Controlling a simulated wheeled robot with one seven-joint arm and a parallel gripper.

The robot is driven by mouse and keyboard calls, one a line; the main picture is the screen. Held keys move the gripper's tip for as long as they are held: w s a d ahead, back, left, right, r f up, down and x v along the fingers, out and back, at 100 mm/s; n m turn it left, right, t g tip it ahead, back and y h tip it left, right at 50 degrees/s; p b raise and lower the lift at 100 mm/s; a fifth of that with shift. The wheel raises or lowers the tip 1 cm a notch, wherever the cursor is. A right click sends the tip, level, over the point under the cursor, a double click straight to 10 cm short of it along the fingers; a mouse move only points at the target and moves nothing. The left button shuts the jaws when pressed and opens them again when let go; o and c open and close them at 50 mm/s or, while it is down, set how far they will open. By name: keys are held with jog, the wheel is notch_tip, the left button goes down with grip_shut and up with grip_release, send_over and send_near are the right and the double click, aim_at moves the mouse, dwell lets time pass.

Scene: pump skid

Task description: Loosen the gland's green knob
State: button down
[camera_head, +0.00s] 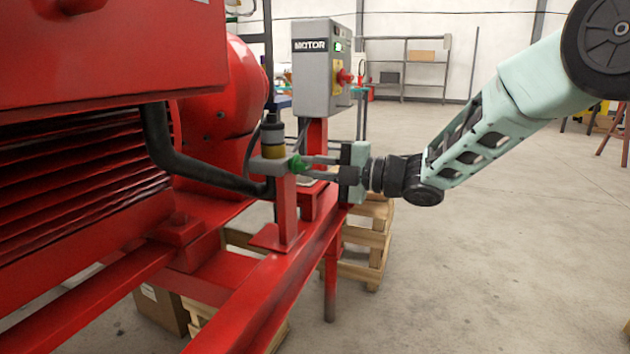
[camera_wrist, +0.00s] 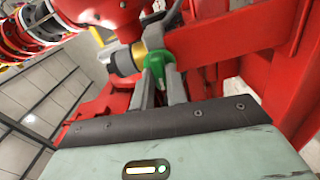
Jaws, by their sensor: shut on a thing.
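The green knob (camera_head: 297,164) sits on the gland's bracket, at the top of a short red post. The gland (camera_head: 273,138), a black and brass fitting with a dark cable, stands just left of the knob. My gripper (camera_head: 305,167) reaches in from the right with its two fingers around the knob. In the wrist view the green knob (camera_wrist: 160,64) lies between the fingertips (camera_wrist: 160,80), and the gland (camera_wrist: 128,60) shows beside it to the left. The fingers are shut on the knob, and they hide part of it.
A grey motor box (camera_head: 311,70) with a red switch stands behind my gripper. A thick black pipe (camera_head: 190,160) runs along the red pump housing at left. The red skid rail (camera_head: 285,285) passes below, with wooden pallets (camera_head: 365,240) beyond. The floor at right is clear.

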jog(key=shift+f+n+b, duration=0.2)
jog(key=shift+n+b, duration=0.3)
jog(key=shift+r, duration=0.1)
jog(key=c, duration=1.4)
grip_release()
jog(key=p+v, duration=0.3)
jog(key=v, duration=1.4)
jog(key=shift+d+p, duration=0.25)
jog(key=shift+p, duration=0.15)
jog(key=shift+s+r, duration=0.1)
